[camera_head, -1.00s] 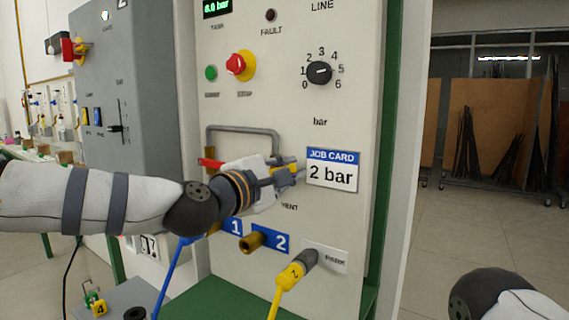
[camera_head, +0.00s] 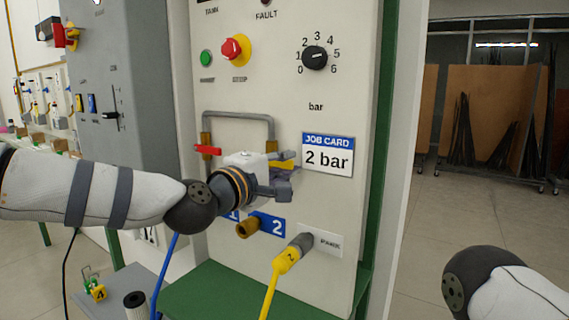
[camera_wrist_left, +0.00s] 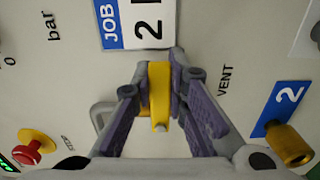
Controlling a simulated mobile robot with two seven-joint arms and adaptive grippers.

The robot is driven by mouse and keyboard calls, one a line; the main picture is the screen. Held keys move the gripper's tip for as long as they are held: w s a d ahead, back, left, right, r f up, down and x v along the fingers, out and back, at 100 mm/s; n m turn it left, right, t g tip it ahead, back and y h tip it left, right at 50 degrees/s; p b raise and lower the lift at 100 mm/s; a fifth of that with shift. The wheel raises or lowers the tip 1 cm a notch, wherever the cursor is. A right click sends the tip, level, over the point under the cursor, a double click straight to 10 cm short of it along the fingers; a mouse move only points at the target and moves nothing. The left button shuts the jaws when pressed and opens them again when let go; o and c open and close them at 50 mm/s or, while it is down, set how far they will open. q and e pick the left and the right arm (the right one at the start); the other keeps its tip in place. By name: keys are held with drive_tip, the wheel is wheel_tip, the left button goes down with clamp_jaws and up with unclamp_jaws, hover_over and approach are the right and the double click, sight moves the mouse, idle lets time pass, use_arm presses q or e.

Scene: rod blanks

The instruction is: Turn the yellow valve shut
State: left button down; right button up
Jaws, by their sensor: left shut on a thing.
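The yellow valve's handle (camera_head: 284,157) sticks out below the right end of the grey pipe loop (camera_head: 240,115) on the panel. My left gripper (camera_head: 281,178) is at this handle, left of and slightly below the job card. In the left wrist view the yellow handle (camera_wrist_left: 159,90) lies between the two fingers of my left gripper (camera_wrist_left: 160,112), and they are shut on it. The gripper hides most of the valve body in the head view. My right arm shows at the lower right, but its gripper is out of view.
A red handle (camera_head: 208,150) sits at the loop's left end. The job card (camera_head: 328,155) reads 2 bar. Below are a brass port (camera_head: 248,228) by label 2 and a yellow plug (camera_head: 287,260) with its hose at PARK. A red stop button (camera_head: 235,48) and black dial (camera_head: 314,58) are above.

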use_arm(q)
drive_tip(key=c, duration=1.6)
unclamp_jaws()
drive_tip(key=shift+o, duration=0.2)
drive_tip(key=v, duration=1.2)
